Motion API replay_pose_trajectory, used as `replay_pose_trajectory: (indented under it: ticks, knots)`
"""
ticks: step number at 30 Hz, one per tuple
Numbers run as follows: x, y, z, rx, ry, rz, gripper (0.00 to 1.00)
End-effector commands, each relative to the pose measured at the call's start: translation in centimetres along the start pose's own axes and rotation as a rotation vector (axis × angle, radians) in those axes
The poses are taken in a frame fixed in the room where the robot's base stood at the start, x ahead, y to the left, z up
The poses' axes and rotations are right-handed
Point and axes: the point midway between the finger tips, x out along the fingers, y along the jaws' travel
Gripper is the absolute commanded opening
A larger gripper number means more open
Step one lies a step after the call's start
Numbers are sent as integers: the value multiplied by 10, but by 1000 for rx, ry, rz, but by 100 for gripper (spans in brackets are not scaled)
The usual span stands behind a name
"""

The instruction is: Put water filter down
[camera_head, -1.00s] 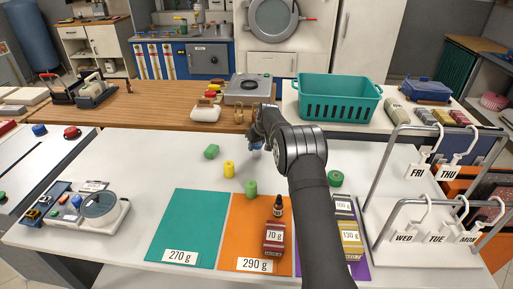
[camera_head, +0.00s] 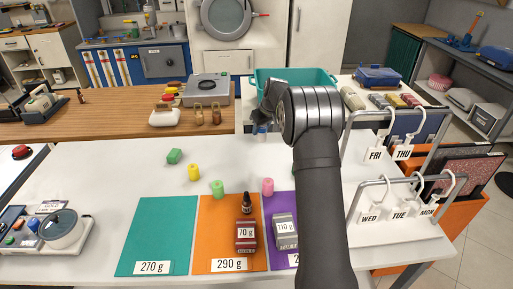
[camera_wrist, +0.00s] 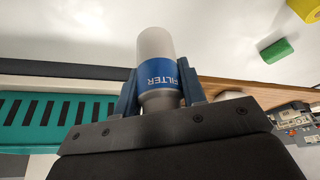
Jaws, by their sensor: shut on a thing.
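The water filter (camera_wrist: 157,75) is a white and grey cylinder with a blue band reading "FILTER". In the wrist view it sits between the two fingers of my gripper (camera_wrist: 158,95), which is shut on it. In the head view my gripper (camera_head: 266,115) is over the back of the white table, in front of the teal basket (camera_head: 300,78). Only a small blue part of the filter (camera_head: 262,129) shows below it. I cannot tell whether its base touches the table.
Small green (camera_head: 174,156) and yellow (camera_head: 194,172) cylinders lie left of my gripper on the white table (camera_head: 120,180). Teal (camera_head: 155,225), orange (camera_head: 217,215) and purple mats lie in front. A hanger rack (camera_head: 410,200) stands at right. My arm hides part of the table.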

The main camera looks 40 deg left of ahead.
Motion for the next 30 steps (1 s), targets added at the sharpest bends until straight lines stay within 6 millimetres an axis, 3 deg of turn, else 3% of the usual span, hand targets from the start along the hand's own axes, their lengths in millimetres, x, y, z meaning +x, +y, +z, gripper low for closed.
replay_pose_trajectory:
  ticks: [1,6,12,16,25,30]
  knots:
    - [-7,21,14,38,0,16,13]
    - [-23,70,51,139,0,58,13]
    - [-31,96,74,199,1,84,13]
    - [-17,90,67,205,0,85,13]
    - [44,58,28,203,0,85,13]
    - [65,47,13,204,1,86,13]
